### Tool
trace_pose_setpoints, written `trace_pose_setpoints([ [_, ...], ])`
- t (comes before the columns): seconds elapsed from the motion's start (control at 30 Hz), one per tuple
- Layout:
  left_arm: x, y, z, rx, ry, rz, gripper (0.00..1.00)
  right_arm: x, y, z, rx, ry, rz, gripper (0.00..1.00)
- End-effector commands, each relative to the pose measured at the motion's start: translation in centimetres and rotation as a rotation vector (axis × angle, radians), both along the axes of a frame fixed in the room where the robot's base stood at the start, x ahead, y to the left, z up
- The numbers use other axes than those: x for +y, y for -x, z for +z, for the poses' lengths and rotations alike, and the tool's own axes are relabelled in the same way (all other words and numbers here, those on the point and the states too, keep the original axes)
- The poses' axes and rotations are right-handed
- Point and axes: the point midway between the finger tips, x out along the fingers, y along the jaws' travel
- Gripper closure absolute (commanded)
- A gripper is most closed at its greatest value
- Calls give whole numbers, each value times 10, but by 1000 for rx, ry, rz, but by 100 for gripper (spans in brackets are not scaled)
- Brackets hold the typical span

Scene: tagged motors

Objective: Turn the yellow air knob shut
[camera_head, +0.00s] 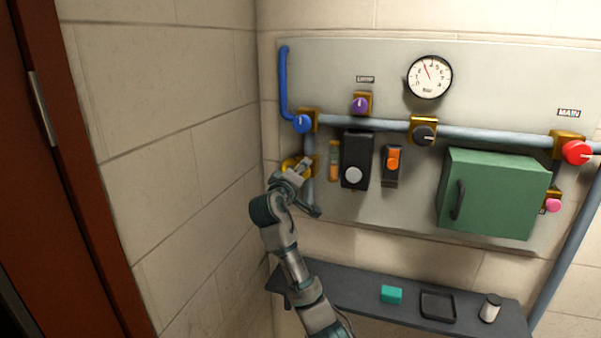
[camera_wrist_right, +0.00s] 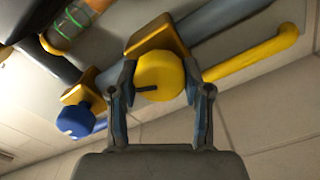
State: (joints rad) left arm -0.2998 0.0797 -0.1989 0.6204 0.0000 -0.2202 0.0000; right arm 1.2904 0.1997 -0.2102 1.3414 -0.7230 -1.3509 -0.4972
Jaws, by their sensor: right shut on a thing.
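The yellow air knob (camera_wrist_right: 160,76) is round with a dark pointer line and sits on a brass valve block (camera_wrist_right: 157,38) on a grey pipe. My right gripper (camera_wrist_right: 158,90) is shut on the knob, one finger on each side of it. In the head view my right gripper (camera_head: 297,172) is at the lower left of the panel, and it hides most of the yellow knob (camera_head: 288,164). My left gripper is not in view.
A blue knob (camera_head: 303,124) is just above. A black box (camera_head: 355,160), orange switch (camera_head: 393,160) and green cabinet (camera_head: 492,193) are to the right. A shelf (camera_head: 345,288) with small objects is below. The side wall is close on the left.

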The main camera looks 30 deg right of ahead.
Motion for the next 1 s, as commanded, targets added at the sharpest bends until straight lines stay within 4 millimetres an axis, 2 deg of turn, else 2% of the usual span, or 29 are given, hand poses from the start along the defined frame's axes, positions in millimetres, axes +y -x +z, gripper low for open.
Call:
trace_pose_setpoints([
  [0.5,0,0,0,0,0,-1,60,1,-1,0,314,274,1,86],
  [1.0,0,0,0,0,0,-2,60,0,0,-3,426,363,-1,86],
])
